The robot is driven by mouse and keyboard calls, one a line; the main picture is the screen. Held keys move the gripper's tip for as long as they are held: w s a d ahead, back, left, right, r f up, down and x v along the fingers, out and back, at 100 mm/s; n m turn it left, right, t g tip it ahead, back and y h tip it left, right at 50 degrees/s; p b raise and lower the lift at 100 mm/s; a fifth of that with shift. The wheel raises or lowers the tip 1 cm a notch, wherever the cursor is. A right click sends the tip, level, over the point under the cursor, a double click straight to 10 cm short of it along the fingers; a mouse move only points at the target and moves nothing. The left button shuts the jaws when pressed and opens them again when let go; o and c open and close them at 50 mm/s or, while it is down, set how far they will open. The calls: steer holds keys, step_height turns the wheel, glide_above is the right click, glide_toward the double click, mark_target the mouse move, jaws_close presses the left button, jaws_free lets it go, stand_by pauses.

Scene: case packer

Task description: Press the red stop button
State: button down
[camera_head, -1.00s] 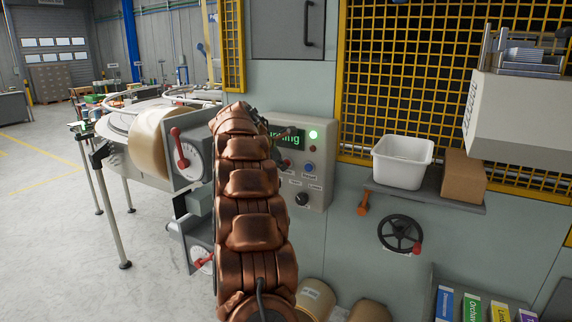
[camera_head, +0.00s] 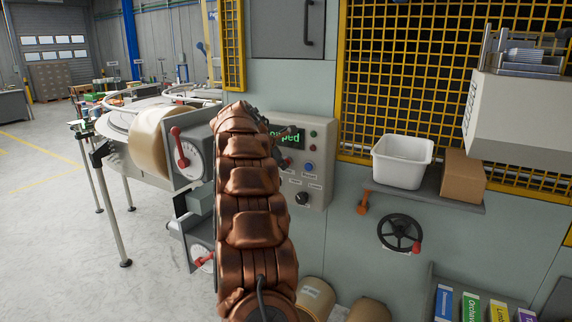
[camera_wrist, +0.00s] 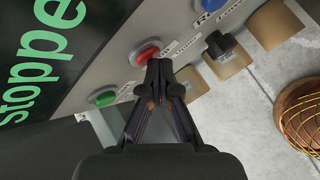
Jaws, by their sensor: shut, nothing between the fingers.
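The red stop button (camera_wrist: 145,53) sits on the grey control panel, between a green button (camera_wrist: 104,97) and a blue button (camera_wrist: 216,6). My gripper (camera_wrist: 160,65) is shut and empty, its fingertips at the lower edge of the red button in the wrist view. They overlap it in the picture; I cannot tell whether they touch it. The display (camera_wrist: 38,60) shows green letters reading "stoppe", its end cut off. In the head view my copper arm hides most of the gripper and the left part of the panel (camera_head: 317,170).
A black knob (camera_wrist: 220,44) is near the blue button. Right of the panel, a shelf (camera_head: 425,196) holds a white bin (camera_head: 402,163) and a cardboard box (camera_head: 463,176). A black handwheel (camera_head: 399,233) is below. A dial with a red handle (camera_head: 181,148) is left of my arm.

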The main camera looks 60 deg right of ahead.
steer(key=shift+a, duration=0.8)
steer(key=shift+b, duration=0.3)
steer(key=shift+s+a+b, duration=0.15)
steer(key=shift+a+b, duration=0.75)
steer(key=shift+a, duration=1.6)
